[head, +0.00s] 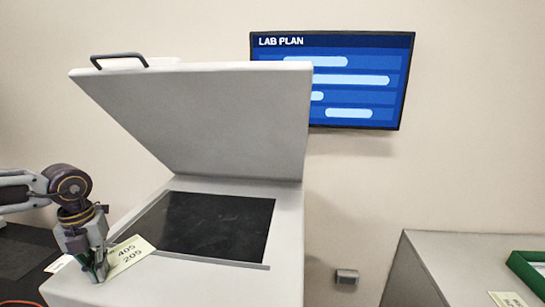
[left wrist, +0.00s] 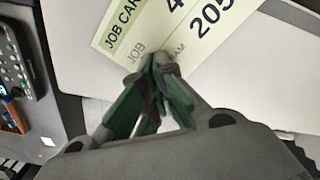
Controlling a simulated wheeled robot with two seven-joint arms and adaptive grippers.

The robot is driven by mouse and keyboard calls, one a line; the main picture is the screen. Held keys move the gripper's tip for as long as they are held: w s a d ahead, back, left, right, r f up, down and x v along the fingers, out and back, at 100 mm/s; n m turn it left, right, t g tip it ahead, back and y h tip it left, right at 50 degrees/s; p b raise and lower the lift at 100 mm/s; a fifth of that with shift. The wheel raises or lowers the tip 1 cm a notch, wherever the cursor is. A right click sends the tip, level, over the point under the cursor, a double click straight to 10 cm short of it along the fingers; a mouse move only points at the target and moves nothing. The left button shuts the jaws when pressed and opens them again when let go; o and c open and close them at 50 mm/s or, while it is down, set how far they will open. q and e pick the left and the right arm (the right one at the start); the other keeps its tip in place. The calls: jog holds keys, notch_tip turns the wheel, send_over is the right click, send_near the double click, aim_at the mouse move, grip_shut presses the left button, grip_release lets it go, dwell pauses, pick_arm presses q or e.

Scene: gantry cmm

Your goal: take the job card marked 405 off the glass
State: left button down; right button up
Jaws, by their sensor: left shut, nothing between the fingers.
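A pale yellow-green job card (head: 130,252) marked 405 and 205 lies at the front left corner of the dark glass (head: 215,225), largely over the light casing (head: 200,285). In the left wrist view the card (left wrist: 145,28) shows the words JOB CARD, with its upper part cut off by the frame edge. My left gripper (head: 98,272) is at the card's left end. Its fingertips (left wrist: 158,62) are shut together at the card's edge, with nothing between them; whether they touch it I cannot tell. My right gripper is out of view.
The machine's big lid (head: 205,115) stands open above the glass. A dark handset with buttons (left wrist: 22,62) lies left in the left wrist view. At the right, a grey cabinet (head: 450,265) carries a green-rimmed tray (head: 522,268) and another pale card (head: 507,299).

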aim_at(91, 288)
pick_arm(q)
jog(key=shift+s, duration=1)
jog(key=shift+s+a, duration=0.1)
jog(key=shift+s, duration=0.65)
jog(key=shift+r+p, duration=0.4)
jog(key=shift+r, duration=0.1)
jog(key=shift+r+p, duration=0.3)
jog(key=shift+r, duration=0.75)
jog(key=shift+r+p, duration=0.7)
jog(key=shift+r, duration=0.75)
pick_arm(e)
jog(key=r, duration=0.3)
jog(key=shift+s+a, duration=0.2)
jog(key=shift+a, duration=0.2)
